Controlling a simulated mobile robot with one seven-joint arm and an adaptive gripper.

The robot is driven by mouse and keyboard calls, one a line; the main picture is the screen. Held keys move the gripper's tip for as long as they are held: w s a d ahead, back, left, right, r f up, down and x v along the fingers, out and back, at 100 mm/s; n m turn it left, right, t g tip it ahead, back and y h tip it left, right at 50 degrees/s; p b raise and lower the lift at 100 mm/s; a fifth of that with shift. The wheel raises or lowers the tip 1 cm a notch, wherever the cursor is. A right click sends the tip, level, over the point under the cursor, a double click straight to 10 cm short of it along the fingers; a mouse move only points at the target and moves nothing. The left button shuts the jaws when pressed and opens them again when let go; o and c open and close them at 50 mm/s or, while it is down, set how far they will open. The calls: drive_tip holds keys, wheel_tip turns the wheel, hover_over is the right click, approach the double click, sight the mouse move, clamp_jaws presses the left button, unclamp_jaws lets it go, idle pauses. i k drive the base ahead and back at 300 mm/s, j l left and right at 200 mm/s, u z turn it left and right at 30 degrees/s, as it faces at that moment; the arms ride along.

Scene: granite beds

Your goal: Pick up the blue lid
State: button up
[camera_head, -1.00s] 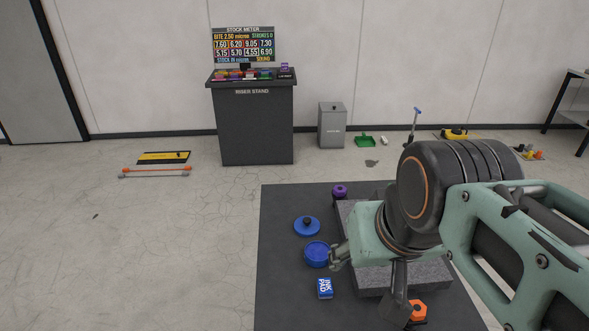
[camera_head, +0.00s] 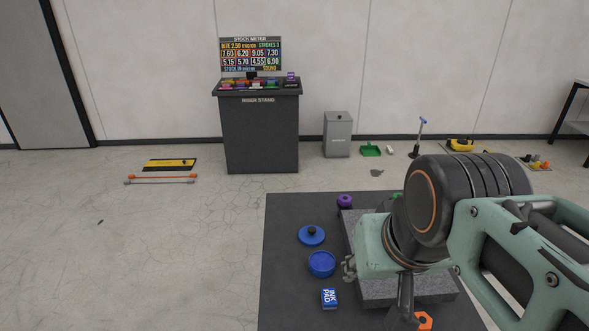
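The blue lid (camera_head: 312,235) is a flat round disc with a dark knob on top. It lies on the dark mat (camera_head: 285,290), left of the granite block (camera_head: 378,290). A round blue tub (camera_head: 321,263) stands just in front of it. My gripper (camera_head: 349,268) shows only in part at the left end of my green wrist, right of the tub and apart from the lid. Its fingers are too small and hidden to read as open or shut. My arm covers much of the granite block.
A blue ink pad box (camera_head: 329,298) lies in front of the tub. A purple object (camera_head: 344,201) is behind the block, and an orange piece (camera_head: 424,320) is at the front. The riser stand (camera_head: 259,133) stands by the wall.

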sight(310, 237)
drive_tip(key=k, duration=0.55)
drive_tip(key=k+u, duration=0.1)
drive_tip(key=u, duration=2.3)
drive_tip(key=i+j+u, duration=0.2)
drive_tip(key=i, duration=0.25)
drive_tip(key=i+j+u, duration=0.15)
drive_tip(key=i, duration=0.3)
drive_tip(key=i+z, duration=0.45)
drive_tip(key=i+j+z, duration=0.15)
drive_tip(key=i+z, duration=0.25)
drive_tip(key=i+l+z, duration=0.1)
drive_tip(key=z, duration=0.25)
drive_tip(key=i+z, duration=0.7)
drive_tip(key=i+l+z, duration=0.1)
drive_tip(key=i+z, duration=1.1)
drive_tip(key=i+j+z, duration=0.15)
drive_tip(key=i+z, duration=0.3)
drive_tip(key=i+j, duration=0.05)
drive_tip(key=i, duration=0.05)
